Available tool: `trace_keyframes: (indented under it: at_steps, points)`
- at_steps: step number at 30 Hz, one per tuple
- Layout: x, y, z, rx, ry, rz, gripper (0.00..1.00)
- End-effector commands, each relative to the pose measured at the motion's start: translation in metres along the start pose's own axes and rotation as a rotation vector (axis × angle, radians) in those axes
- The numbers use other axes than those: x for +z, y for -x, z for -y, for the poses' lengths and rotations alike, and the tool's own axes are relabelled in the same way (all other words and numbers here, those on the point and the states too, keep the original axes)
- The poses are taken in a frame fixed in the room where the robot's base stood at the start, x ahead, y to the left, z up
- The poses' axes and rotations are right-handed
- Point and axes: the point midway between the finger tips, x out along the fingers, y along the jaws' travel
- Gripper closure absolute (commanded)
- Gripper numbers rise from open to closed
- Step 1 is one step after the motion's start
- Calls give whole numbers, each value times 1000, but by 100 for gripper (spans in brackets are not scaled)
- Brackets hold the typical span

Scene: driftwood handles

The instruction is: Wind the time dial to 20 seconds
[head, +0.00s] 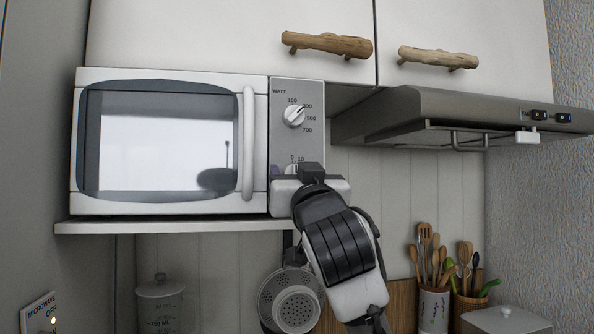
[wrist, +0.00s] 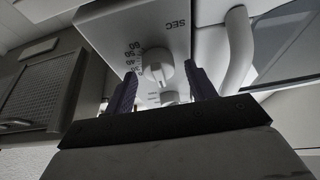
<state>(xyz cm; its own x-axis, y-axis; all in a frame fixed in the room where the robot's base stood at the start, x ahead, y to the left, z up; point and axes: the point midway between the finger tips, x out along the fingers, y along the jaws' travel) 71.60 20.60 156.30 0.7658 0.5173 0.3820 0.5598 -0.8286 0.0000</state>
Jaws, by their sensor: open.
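The white microwave (head: 171,203) sits on a shelf, its door shut. Its time dial (head: 291,168) is on the lower control panel, mostly hidden by my gripper (head: 296,174) in the head view. In the wrist view, the time dial (wrist: 157,66) is a pale round knob with a raised grip, beside "SEC" and numbers including 60, 50, 40 and 30. My gripper (wrist: 160,78) is open, its two dark purple fingers on either side of the time dial. Whether either finger touches it is unclear. I cannot read its exact setting.
The watt dial (head: 294,116) is above the time dial on the panel. The vertical door handle (head: 248,143) is left of the panel. A range hood (head: 420,115) juts out at right. A strainer (head: 294,305) hangs below the shelf (head: 150,226).

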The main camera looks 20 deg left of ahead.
Motion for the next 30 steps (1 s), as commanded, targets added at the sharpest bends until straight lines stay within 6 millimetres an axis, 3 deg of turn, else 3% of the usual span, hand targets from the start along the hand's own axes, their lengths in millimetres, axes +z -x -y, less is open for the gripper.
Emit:
trace_keyframes:
  at_steps: [5,15,30]
  points:
    - [0,0,0,0,0,0,47]
    - [0,0,0,0,0,0,88]
    - [1,1,2,60,-155,-2,88]
